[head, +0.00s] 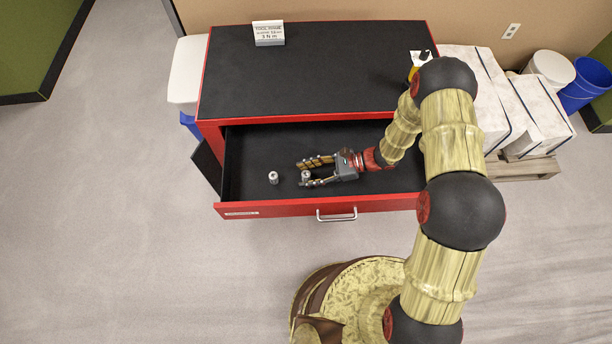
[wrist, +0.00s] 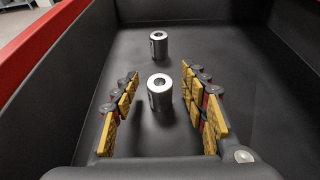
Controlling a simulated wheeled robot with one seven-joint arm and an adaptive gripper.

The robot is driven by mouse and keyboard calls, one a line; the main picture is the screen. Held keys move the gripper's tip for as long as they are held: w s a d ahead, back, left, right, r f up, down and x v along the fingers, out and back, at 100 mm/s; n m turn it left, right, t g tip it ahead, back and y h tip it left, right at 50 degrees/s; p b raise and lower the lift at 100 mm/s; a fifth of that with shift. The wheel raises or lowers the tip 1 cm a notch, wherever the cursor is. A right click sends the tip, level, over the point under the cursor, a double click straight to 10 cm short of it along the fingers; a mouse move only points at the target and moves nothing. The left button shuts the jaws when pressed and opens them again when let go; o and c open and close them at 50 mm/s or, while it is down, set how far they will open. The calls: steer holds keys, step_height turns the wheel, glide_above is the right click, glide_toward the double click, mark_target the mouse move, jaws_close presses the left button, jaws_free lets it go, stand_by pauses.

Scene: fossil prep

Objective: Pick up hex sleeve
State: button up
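Two small silver metal sleeves stand upright in the open drawer. The nearer sleeve (wrist: 160,94) has a hole in its top and stands between the fingers of my gripper (wrist: 161,76); it also shows in the head view (head: 306,175). The farther sleeve (wrist: 158,45) stands beyond the fingertips, to the left in the head view (head: 273,178). I cannot tell which one is the hex sleeve. My gripper (head: 301,174) is open, low in the drawer, pointing left. Gaps show between the nearer sleeve and both fingers in the wrist view.
The drawer (head: 245,150) has a dark floor, dark walls and a red front with a handle (head: 336,215). The red cabinet's black top (head: 310,70) overhangs behind it. A small sign (head: 268,33) stands on top. White boxes (head: 510,110) stand at right.

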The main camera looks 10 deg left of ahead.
steer(key=shift+c, duration=1.2)
jaws_close()
